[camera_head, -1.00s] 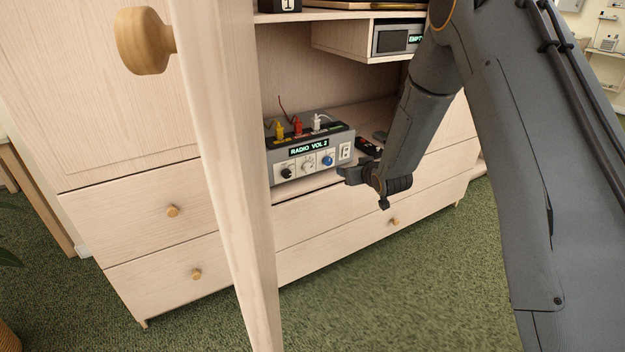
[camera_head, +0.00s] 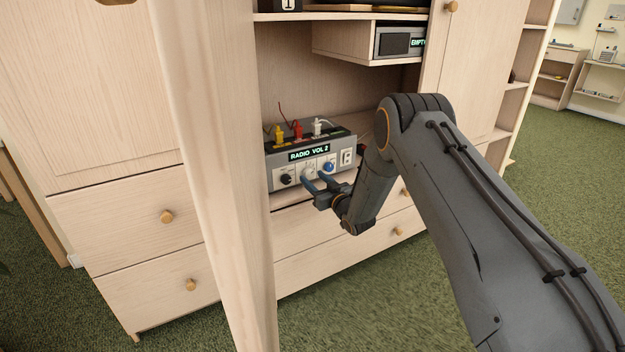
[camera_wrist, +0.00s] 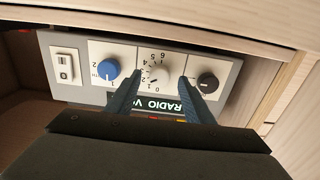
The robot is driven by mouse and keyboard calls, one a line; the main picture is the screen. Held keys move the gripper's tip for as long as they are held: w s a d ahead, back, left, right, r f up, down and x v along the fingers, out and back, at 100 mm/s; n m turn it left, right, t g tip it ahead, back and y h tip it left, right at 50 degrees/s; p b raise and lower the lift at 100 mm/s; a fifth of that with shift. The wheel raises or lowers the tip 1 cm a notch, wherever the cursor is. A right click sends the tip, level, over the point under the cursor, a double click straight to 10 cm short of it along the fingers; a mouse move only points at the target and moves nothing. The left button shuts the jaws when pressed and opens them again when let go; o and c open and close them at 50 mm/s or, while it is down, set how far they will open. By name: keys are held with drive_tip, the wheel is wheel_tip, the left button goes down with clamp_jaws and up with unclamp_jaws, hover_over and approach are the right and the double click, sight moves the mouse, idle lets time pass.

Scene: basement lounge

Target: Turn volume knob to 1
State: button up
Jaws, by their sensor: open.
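The grey radio box (camera_head: 266,180) stands on the cabinet shelf, and its display (camera_head: 309,154) reads "RADIO VOL 2". Its front has a black knob (camera_head: 287,179), a white middle knob with a numbered dial, a blue knob (camera_head: 329,166) and a white switch (camera_head: 347,157). In the wrist view, which shows the box upside down, the white knob (camera_wrist: 158,73) lies between the fingertips of my gripper (camera_wrist: 165,78). My gripper (camera_head: 313,186) is open in front of the panel. I cannot tell whether the fingers touch the knob. The fingers partly cover the display in the wrist view.
Yellow (camera_head: 279,134), red (camera_head: 298,130) and white (camera_head: 318,127) plugs stand on top of the box. An open cabinet door (camera_head: 215,180) stands to the left. Drawers (camera_head: 330,235) lie below.

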drive_tip(key=shift+x, duration=0.85)
drive_tip(key=c, duration=1)
drive_tip(key=shift+n+b, duration=0.4)
drive_tip(key=shift+n, duration=2.5)
drive_tip(key=o, duration=1)
